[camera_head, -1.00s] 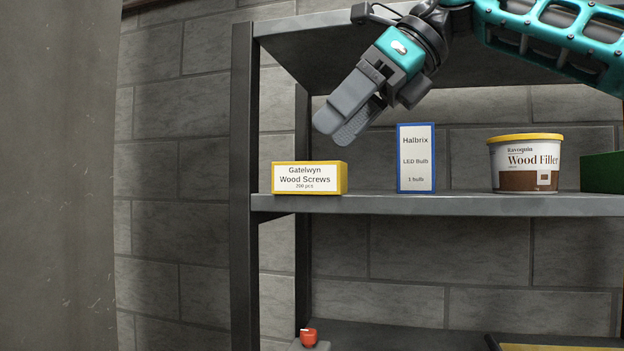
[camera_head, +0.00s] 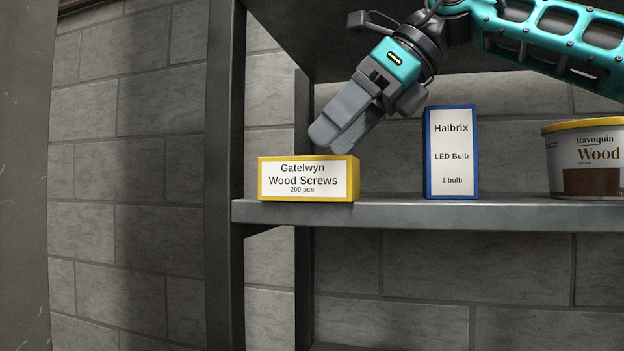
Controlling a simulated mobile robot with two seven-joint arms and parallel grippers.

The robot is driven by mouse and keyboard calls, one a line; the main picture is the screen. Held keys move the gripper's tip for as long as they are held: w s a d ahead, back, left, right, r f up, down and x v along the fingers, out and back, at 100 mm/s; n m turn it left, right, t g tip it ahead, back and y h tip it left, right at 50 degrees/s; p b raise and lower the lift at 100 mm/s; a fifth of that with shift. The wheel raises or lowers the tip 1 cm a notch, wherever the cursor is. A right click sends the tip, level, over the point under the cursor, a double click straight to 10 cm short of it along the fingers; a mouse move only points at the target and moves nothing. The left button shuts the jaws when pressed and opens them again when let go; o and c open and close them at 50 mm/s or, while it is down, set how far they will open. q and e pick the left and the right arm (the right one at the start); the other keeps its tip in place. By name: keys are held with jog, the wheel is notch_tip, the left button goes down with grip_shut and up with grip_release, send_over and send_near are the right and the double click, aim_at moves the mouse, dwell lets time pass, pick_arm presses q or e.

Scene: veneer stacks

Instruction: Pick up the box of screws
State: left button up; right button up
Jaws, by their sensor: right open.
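The box of screws (camera_head: 308,179) is a low yellow box with a white label reading "Gatelwyn Wood Screws 200 pcs". It lies at the left end of the grey shelf (camera_head: 450,216), near the front edge. My right gripper (camera_head: 332,136) reaches in from the upper right and points down and left. Its fingertips are just above the box's top edge in the picture, and the gripper is open and holds nothing. I cannot tell whether the fingertips touch the box. My left gripper is not in view.
A blue-edged LED bulb box (camera_head: 451,152) stands upright to the right of the screws. Farther right is a wood filler tub (camera_head: 588,160), cut off by the picture edge. A dark shelf post (camera_head: 224,170) rises just left of the screws. An upper shelf is above my arm.

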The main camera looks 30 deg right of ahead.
aim_at(311, 167)
jog(key=x, duration=0.6)
jog(key=shift+w+d+f, duration=0.1)
jog(key=shift+d+f, duration=0.1)
jog(key=shift+c, duration=0.3)
jog(key=shift+r, duration=0.15)
jog(key=c, duration=1.3)
